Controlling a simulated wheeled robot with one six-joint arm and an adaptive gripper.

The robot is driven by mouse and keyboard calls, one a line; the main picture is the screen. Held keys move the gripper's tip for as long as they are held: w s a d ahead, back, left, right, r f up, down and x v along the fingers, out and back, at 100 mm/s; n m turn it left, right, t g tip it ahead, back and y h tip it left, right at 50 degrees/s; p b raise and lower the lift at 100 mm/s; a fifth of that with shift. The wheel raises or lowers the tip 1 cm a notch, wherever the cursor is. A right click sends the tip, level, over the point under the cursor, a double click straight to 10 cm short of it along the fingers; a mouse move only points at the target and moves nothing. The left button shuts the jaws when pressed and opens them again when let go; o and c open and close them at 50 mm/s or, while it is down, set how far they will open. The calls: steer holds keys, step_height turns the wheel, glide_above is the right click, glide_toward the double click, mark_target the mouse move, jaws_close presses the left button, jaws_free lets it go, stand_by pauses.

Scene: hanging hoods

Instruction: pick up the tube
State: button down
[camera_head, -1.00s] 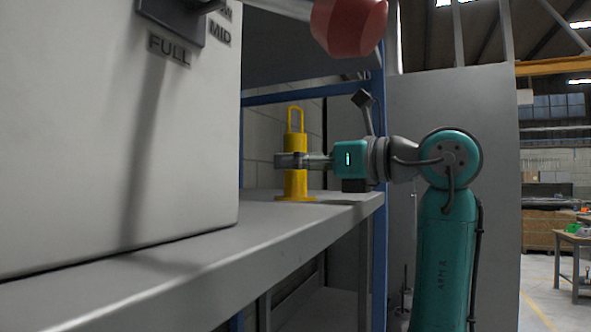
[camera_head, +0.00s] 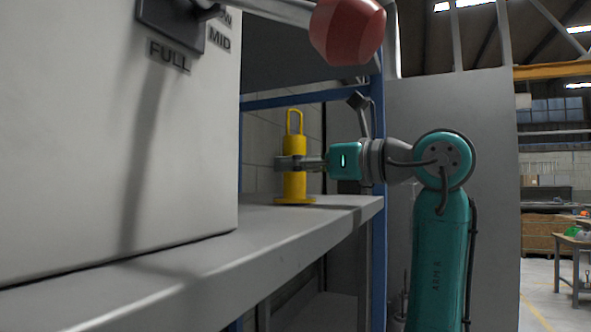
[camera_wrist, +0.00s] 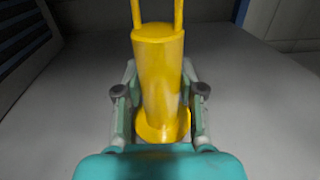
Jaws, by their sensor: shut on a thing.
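The tube (camera_head: 295,183) is a yellow cylinder with a loop handle on top and a wide flange at its foot. It stands upright on the grey shelf (camera_head: 230,243), near its far end in the head view. My gripper (camera_head: 290,163) reaches it from the right and is shut around its middle. In the wrist view the tube (camera_wrist: 160,80) stands between the two fingers (camera_wrist: 160,112), with the flange low behind them. The flange looks to be on or very close to the shelf surface.
A large pale box (camera_head: 110,130) with a lever and red knob (camera_head: 347,31) fills the left of the head view. A blue frame post (camera_head: 378,240) stands at the shelf's end. The shelf between box and tube is clear.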

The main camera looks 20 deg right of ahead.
mark_target(296, 110)
step_height(296, 110, up, 9)
steer(key=shift+r, duration=0.2)
steer(key=shift+d, duration=0.1)
